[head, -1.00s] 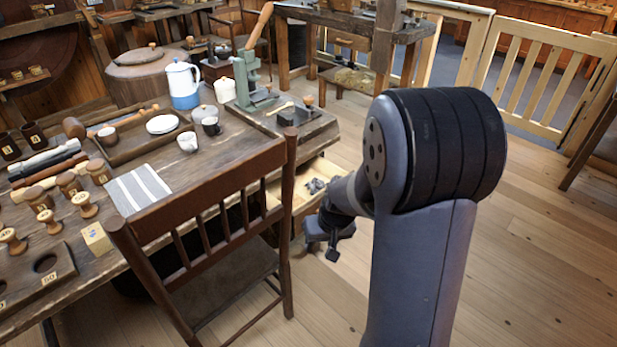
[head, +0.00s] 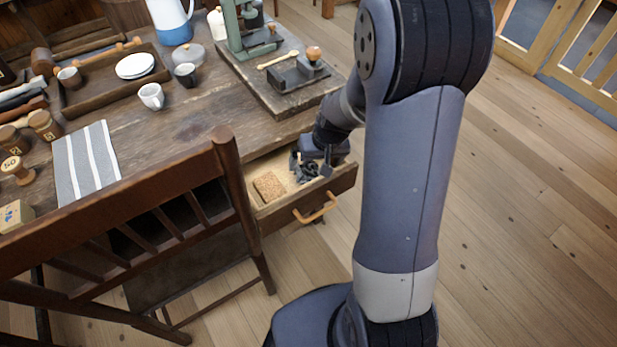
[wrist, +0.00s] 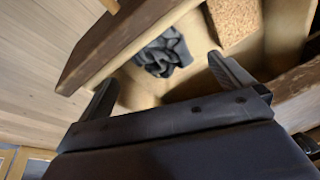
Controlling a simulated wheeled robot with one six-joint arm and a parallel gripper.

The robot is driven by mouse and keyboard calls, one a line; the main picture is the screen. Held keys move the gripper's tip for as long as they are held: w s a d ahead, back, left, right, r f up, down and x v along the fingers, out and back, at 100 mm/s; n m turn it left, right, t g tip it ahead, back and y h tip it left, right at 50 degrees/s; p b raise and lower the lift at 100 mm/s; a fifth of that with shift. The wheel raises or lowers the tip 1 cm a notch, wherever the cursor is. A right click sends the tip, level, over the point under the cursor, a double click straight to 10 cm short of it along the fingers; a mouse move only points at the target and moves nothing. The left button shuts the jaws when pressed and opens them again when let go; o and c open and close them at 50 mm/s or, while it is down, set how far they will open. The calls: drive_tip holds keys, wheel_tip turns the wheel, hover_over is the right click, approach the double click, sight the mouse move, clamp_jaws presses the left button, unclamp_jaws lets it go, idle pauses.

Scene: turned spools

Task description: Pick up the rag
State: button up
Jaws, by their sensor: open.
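A crumpled dark grey rag (head: 304,166) lies inside the open drawer (head: 312,199), towards its right end. In the wrist view the rag (wrist: 163,52) shows just past my fingertips, roughly between them in the picture. My gripper (head: 322,160) is at the drawer's right side in the head view, close to the rag and partly covering it. In the wrist view my gripper (wrist: 162,70) is open with nothing between its fingers. I cannot tell the exact height between the fingers and the rag.
A cork-like block (head: 267,186) lies in the drawer left of the rag. The drawer front has a wooden handle (head: 316,208). A dark chair (head: 120,205) stands left of the drawer. A striped cloth (head: 86,163) lies on the workbench (head: 190,118). Floor right of my arm is clear.

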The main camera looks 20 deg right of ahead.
sight(310, 171)
drive_tip(key=b+x, duration=0.2)
drive_tip(key=x, duration=0.3)
drive_tip(key=shift+w+a+f+b, duration=0.1)
drive_tip(key=shift+w+f+b, duration=0.15)
drive_tip(key=shift+f+b, duration=0.15)
drive_tip(key=shift+r, duration=0.15)
drive_tip(key=c, duration=1)
